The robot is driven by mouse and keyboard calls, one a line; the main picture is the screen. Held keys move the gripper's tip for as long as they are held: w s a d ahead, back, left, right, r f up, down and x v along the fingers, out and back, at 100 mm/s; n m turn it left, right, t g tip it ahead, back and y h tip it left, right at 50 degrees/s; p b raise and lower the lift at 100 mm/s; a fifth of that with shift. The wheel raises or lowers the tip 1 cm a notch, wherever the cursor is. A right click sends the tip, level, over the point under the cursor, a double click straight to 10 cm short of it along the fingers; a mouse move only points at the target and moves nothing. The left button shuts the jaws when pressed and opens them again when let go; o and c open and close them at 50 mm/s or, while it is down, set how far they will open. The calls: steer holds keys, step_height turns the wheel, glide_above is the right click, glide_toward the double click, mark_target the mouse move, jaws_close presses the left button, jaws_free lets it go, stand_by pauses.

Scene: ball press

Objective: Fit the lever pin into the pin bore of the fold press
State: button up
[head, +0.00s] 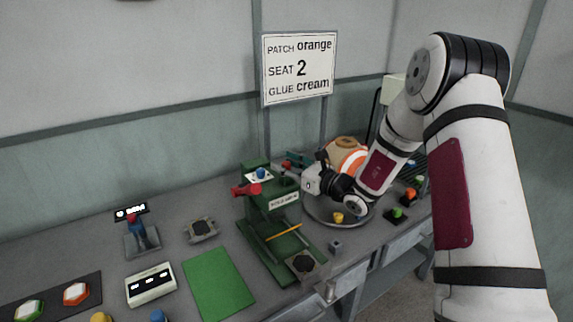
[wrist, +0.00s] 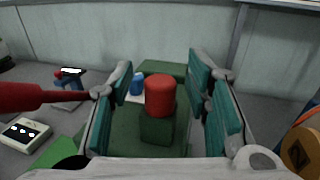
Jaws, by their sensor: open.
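The fold press (head: 268,205) is a green frame with a white label, standing mid-bench in the head view. A red lever (head: 247,190) reaches left from it; a red bar (wrist: 30,97) also shows at left in the wrist view. My gripper (head: 291,164) is at the press's upper right, open, its teal pads (wrist: 160,72) apart. A red upright cylinder (wrist: 160,96) on a green block (wrist: 158,130) stands between the pads, with gaps on both sides. I cannot tell whether this cylinder is the lever pin. The pin bore cannot be made out.
A blue knob (head: 261,173) sits on a white patch on the press. A green mat (head: 219,283), a white box (head: 151,285) and a small stand (head: 140,238) lie to the left. A round tray (head: 322,217) and an orange-banded object (head: 347,160) are to the right.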

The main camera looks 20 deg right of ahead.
steer(key=v, duration=1.2)
steer(key=s+a+r+n+g+y, duration=0.1)
steer(key=s+a+r+n+g, duration=0.3)
steer(key=s+a+n+g, duration=0.35)
steer(key=s+a+r+n+g+y, duration=0.1)
steer(key=s+a+r+n+g, duration=0.3)
steer(key=s+a+n, duration=0.5)
steer(key=s+d+r+n+t+h, duration=0.1)
steer(key=s+d+r+n+h, duration=0.1)
steer(key=s+d+n+h, duration=0.3)
steer(key=s+d+r+n+h, duration=0.2)
steer(key=s+d+n+h, duration=0.3)
steer(key=s, duration=0.6)
steer(key=n+h, duration=0.1)
steer(key=n, duration=0.1)
steer(key=shift+s+n+t+h, duration=0.2)
steer(key=shift+n+t+h, duration=0.15)
steer(key=shift+h, duration=0.05)
